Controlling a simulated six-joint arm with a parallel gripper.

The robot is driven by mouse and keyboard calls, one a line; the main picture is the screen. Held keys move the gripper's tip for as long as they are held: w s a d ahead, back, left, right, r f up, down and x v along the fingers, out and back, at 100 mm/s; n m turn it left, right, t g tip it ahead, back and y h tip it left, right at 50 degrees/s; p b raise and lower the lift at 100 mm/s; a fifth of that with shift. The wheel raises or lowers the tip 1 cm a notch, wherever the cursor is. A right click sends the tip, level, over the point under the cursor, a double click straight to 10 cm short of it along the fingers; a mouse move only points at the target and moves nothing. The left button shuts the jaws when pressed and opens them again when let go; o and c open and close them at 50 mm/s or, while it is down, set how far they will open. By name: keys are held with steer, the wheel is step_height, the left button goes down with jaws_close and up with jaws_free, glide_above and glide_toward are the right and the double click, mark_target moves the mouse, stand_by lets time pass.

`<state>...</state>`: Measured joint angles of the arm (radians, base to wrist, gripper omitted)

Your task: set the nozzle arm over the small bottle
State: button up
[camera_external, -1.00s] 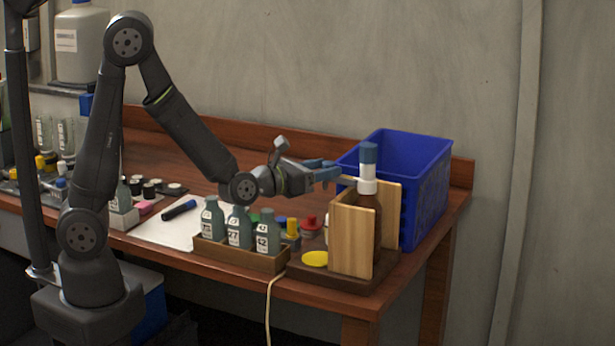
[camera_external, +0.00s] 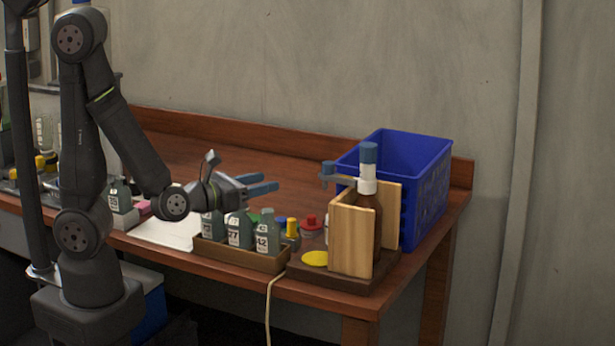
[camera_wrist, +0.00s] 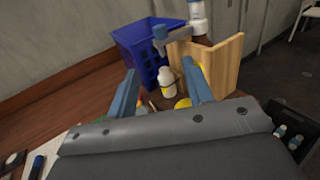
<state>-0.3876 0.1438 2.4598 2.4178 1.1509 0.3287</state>
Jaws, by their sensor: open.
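The nozzle arm (camera_external: 345,180) is a thin grey bar with a blue-grey tip. It juts left from the white collar of a brown, blue-topped dispenser bottle (camera_external: 368,152). It also shows in the wrist view (camera_wrist: 178,38). The small bottle (camera_wrist: 166,84) is white with a yellowish label; in the external view only a sliver of it (camera_external: 327,232) shows beside the wooden panel. In both views the nozzle tip appears above the small bottle, with a gap between. My gripper (camera_external: 270,184) is open and empty, left of the nozzle tip and apart from it.
Wooden panels (camera_external: 352,241) stand around the dispenser bottle on a dark base. A blue crate (camera_external: 428,200) is behind it. A wooden tray (camera_external: 240,256) with grey-green bottles lies below my gripper. A yellow disc (camera_external: 315,258) and a red-capped jar (camera_external: 311,226) are nearby.

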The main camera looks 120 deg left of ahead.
steer(key=shift+c, duration=0.2)
steer(key=shift+w, duration=0.15)
steer(key=c, duration=0.8)
steer(key=shift+w+r+m, duration=0.15)
steer(key=shift+w+m, duration=0.05)
steer(key=shift+m, duration=0.4)
jaws_close()
steer(key=m+g+y, duration=0.2)
steer(key=m+g, duration=0.3)
steer(key=m, duration=0.8)
glide_toward(324, 168)
steer(key=x, duration=0.7)
